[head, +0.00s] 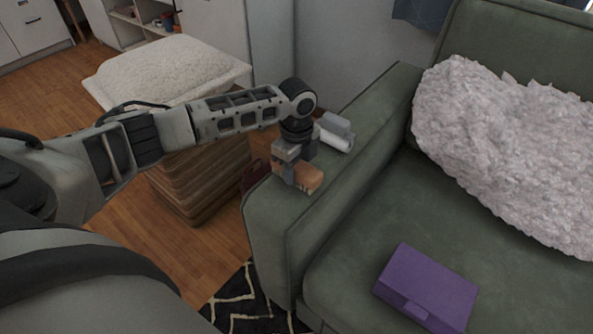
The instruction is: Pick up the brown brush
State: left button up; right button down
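The brown brush (311,178) is an orange-brown block on the top of the green sofa's left armrest. My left gripper (296,170) points down over it from above. One finger shows in front of the brush's left part; the other is mostly hidden, so I cannot tell whether the fingers touch or squeeze it. Part of the brush is hidden by the gripper. My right gripper is not in view.
A white-and-grey object (336,132) lies just behind the gripper on the armrest. A purple box (428,288) lies on the sofa seat (365,235). A fluffy pale cushion (505,145) leans on the backrest. A woven pouf (195,180) with a white cushion (165,68) stands left.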

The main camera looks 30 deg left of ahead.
pick_arm(q)
jog(key=shift+c, duration=1.2)
jog(key=shift+r, duration=0.5)
notch_tip(320, 180, up, 2)
jog(key=shift+r+p, duration=0.15)
jog(key=shift+p, duration=0.25)
jog(key=s+d+r+p, duration=0.3)
jog(key=s+d+r, duration=0.2)
jog(key=s+r, duration=0.4)
jog(key=s, duration=0.4)
jog(key=shift+r, duration=0.35)
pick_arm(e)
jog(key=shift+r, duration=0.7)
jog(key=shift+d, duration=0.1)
